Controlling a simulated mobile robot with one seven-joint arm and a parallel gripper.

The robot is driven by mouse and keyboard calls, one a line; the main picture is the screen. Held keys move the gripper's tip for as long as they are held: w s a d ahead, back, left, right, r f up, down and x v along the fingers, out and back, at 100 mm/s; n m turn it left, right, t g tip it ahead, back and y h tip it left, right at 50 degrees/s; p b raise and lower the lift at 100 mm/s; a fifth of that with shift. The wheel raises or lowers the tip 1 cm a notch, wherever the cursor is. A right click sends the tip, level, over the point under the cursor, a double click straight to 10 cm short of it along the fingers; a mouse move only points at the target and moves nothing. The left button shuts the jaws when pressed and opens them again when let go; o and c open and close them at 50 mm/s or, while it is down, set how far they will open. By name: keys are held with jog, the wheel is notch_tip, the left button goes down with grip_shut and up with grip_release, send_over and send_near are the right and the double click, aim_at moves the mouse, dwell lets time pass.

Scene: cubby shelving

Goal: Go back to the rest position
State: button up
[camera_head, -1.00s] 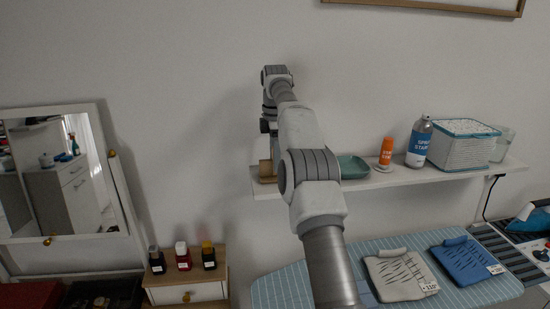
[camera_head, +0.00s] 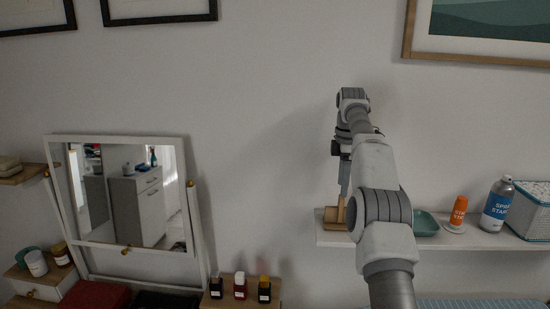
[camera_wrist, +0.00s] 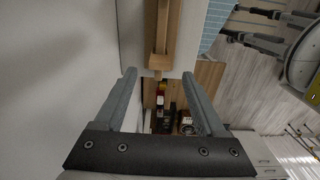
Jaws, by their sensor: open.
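My gripper (camera_wrist: 158,74) is open in the wrist view, its two grey fingers spread with nothing held between them. In the head view my gripper (camera_head: 344,180) points down above the left end of the wall shelf, partly hidden by my arm. A small wooden object (camera_head: 333,215) stands on that shelf end, close below the fingers. In the wrist view the wooden object (camera_wrist: 164,38) lies just beyond the fingertips; I cannot tell whether they touch it.
The white wall shelf (camera_head: 467,238) also holds a teal dish (camera_head: 426,225), an orange container (camera_head: 458,212), a spray can (camera_head: 497,204) and a basket (camera_head: 532,212). A mirror (camera_head: 125,200) stands left, with small bottles (camera_head: 240,287) nearby. The wall between mirror and shelf is clear.

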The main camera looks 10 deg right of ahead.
jog(key=s+a+r+m+t+b, duration=0.2)
jog(key=s+a+r+m, duration=0.2)
jog(key=s+a+r, duration=0.3)
jog(key=s+a+r+m+t+b, duration=0.1)
jog(key=s+m, duration=0.1)
jog(key=s, duration=0.3)
jog(key=s+a+r+m+b, duration=0.1)
jog(key=s+a+m, duration=0.1)
jog(key=s, duration=0.3)
jog(key=s+a+f+m+t+b, duration=0.1)
jog(key=s+f+m, duration=0.2)
jog(key=s+f, duration=0.4)
jog(key=s+a+f+m+t+b, duration=0.1)
jog(key=s+f+m, duration=0.3)
jog(key=s, duration=1.3)
notch_tip(320, 180, down, 4)
jog(key=shift+a+f+t+b, duration=0.15)
jog(key=shift+a+t+b, duration=0.15)
jog(key=shift+a+b, duration=0.3)
